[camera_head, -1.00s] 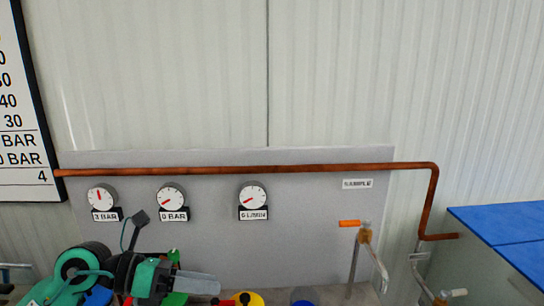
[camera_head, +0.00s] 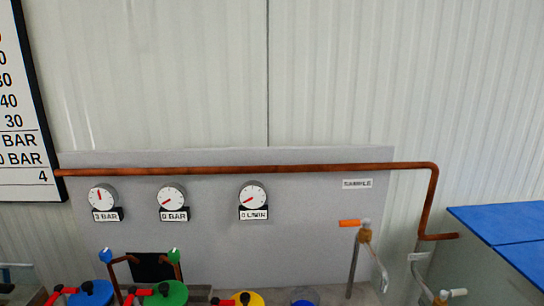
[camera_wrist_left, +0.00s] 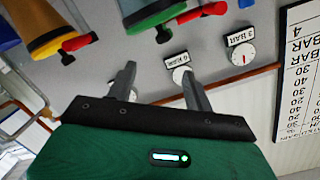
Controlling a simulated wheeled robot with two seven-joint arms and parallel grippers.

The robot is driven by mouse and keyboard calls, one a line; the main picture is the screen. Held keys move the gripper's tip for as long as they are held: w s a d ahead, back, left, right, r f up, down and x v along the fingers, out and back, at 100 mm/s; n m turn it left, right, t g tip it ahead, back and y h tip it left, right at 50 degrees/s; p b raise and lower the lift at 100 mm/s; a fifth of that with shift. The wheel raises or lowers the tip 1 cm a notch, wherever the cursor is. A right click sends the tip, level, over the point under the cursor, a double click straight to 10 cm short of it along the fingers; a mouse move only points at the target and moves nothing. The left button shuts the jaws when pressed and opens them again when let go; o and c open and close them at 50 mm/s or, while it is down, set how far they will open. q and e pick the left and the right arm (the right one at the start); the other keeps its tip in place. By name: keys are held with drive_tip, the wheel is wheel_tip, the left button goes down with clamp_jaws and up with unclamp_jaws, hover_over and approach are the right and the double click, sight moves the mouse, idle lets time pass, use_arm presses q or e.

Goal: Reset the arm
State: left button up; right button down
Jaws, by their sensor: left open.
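My left gripper (camera_wrist_left: 157,68) shows in the wrist view, where the scene appears upside down. Its two grey fingers are apart with nothing held between them. A gauge (camera_wrist_left: 181,76) on the grey panel shows behind the fingers, and another gauge (camera_wrist_left: 241,54) is to their right. My left arm and gripper are not seen in the head view. My right gripper is in neither view.
The grey panel (camera_head: 310,230) carries several gauges, a copper pipe (camera_head: 300,168) and an orange-handled tap (camera_head: 350,223). Blue (camera_head: 90,293), green (camera_head: 166,294) and yellow (camera_head: 247,298) round parts with red handles line the bottom. A blue-topped surface (camera_head: 510,230) is at right.

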use_arm(q)
drive_tip(key=s+f+n+g, duration=0.1)
drive_tip(key=s+f+g, duration=0.1)
drive_tip(key=s+f, duration=0.1)
drive_tip(key=s+f+n+g, duration=0.1)
drive_tip(key=s+f+g, duration=0.1)
drive_tip(key=f, duration=0.3)
drive_tip(key=s+f+n+g, duration=0.1)
drive_tip(key=s+f+g, duration=0.2)
drive_tip(key=s+f, duration=0.1)
drive_tip(key=shift+s+a+f+y, duration=0.15)
drive_tip(key=shift+s+f+y, duration=0.15)
drive_tip(key=shift+s+f, duration=0.1)
drive_tip(key=s+d+f+n+g+h, duration=0.1)
drive_tip(key=s+f+g, duration=0.25)
drive_tip(key=s, duration=0.25)
drive_tip(key=s+d+f+g+h, duration=0.1)
drive_tip(key=s+d+f+g, duration=0.1)
drive_tip(key=s+f+g, duration=0.3)
wheel_tip(320, 180, down, 27)
drive_tip(key=s+t, duration=0.1)
drive_tip(key=s+a+f, duration=0.2)
drive_tip(key=s+f, duration=0.8)
drive_tip(key=f, duration=0.1)
drive_tip(key=s+a+f+g, duration=0.1)
drive_tip(key=s+f, duration=0.8)
drive_tip(key=f, duration=0.1)
drive_tip(key=shift+s+a+f+y, duration=0.3)
drive_tip(key=shift+s+a+f, duration=0.05)
drive_tip(key=shift+s+a, duration=0.05)
